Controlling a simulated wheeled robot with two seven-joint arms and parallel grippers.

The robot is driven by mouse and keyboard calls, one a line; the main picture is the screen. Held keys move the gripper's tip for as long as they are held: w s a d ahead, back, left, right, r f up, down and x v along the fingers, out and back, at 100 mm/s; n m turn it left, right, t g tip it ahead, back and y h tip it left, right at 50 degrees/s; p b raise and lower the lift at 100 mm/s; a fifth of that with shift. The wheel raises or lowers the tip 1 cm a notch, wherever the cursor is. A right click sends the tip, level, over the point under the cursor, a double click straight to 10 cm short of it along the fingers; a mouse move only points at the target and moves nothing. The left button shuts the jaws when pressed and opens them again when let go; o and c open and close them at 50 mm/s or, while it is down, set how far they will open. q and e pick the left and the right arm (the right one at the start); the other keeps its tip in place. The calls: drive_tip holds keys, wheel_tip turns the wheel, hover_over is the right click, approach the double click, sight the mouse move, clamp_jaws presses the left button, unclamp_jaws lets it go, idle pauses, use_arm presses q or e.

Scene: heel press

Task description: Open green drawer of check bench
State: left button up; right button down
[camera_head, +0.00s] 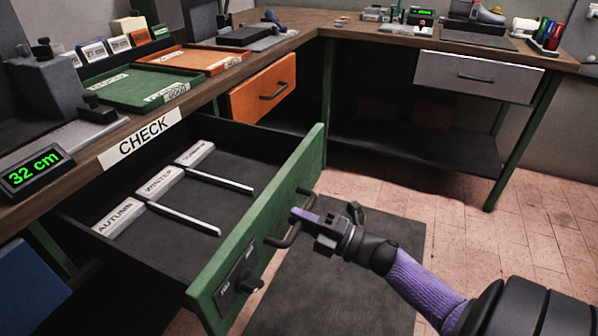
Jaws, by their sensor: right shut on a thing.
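The green drawer (275,219) of the check bench (140,137) is pulled well out. Its inside shows dividers labelled AUTUMN, WINTER and a third label too small to read. A dark bar handle (283,240) is on the drawer front, beside a dark plate with a knob (248,285). My right gripper (306,217) is at the handle, its fingers shut on it. The fingertips partly hide the handle's middle. My left gripper is not in view.
Green tray (133,88) and orange tray (190,60) lie on the bench top, near a 32 cm display (31,176). A dark mat (345,290) covers floor before the drawer; pink tiles beyond are clear.

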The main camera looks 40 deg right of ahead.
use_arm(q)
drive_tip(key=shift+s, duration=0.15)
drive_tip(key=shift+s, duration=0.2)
use_arm(e)
drive_tip(key=c, duration=0.6)
unclamp_jaws()
drive_tip(key=shift+c, duration=0.2)
use_arm(q)
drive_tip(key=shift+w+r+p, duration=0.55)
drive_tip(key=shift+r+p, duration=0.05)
drive_tip(key=shift+p, duration=0.05)
use_arm(e)
drive_tip(key=v, duration=1)
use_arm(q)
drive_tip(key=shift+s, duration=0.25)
